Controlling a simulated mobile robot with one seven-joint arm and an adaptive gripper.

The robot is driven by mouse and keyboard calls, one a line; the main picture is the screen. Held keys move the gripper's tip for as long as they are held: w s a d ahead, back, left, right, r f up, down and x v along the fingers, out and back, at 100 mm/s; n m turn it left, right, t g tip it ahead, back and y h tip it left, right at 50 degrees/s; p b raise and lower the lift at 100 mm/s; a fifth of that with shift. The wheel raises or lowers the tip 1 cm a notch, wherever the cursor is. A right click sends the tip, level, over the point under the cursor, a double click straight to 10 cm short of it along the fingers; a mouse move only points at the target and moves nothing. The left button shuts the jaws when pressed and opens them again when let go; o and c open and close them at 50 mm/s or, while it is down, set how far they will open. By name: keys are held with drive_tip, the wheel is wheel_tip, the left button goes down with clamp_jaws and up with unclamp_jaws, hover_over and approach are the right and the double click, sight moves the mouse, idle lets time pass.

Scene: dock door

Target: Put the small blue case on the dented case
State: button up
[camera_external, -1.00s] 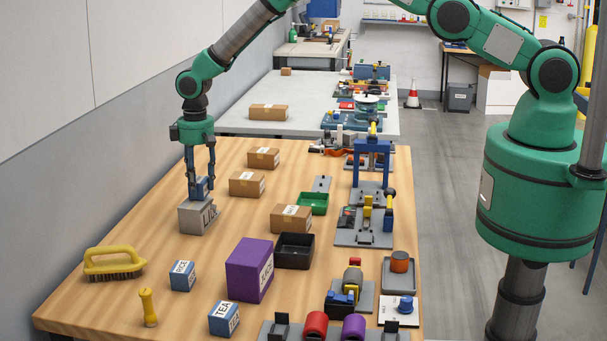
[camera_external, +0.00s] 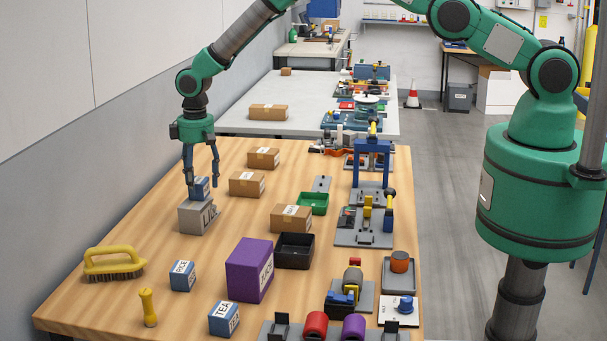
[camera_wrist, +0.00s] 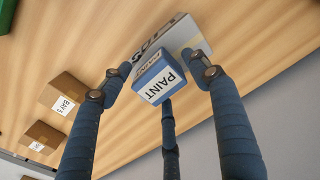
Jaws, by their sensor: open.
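The small blue case, labelled PAINT (camera_wrist: 165,80), rests on top of the grey case (camera_external: 197,217), and it also shows in the external view (camera_external: 203,187). The grey case is the likely dented one; its right side looks uneven, and its top is mostly hidden under the blue case in the wrist view (camera_wrist: 185,32). My gripper (camera_external: 202,179) is open just above, its fingers spread around the blue case and apart from it in the wrist view.
Blue RICE (camera_external: 182,276) and TEA (camera_external: 223,319) cases, a purple box (camera_external: 249,269) and a yellow brush (camera_external: 114,262) stand nearer the front. Cardboard boxes (camera_external: 247,184) and a black tray (camera_external: 294,250) lie to the right. Bare wood surrounds the grey case.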

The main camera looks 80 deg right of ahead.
sight(199, 180)
wheel_tip(199, 180, up, 12)
drive_tip(key=b, duration=0.1)
drive_tip(key=shift+s+f+b, duration=0.15)
drive_tip(key=shift+f+b, duration=0.05)
drive_tip(key=shift+b, duration=0.1)
idle(0.7)
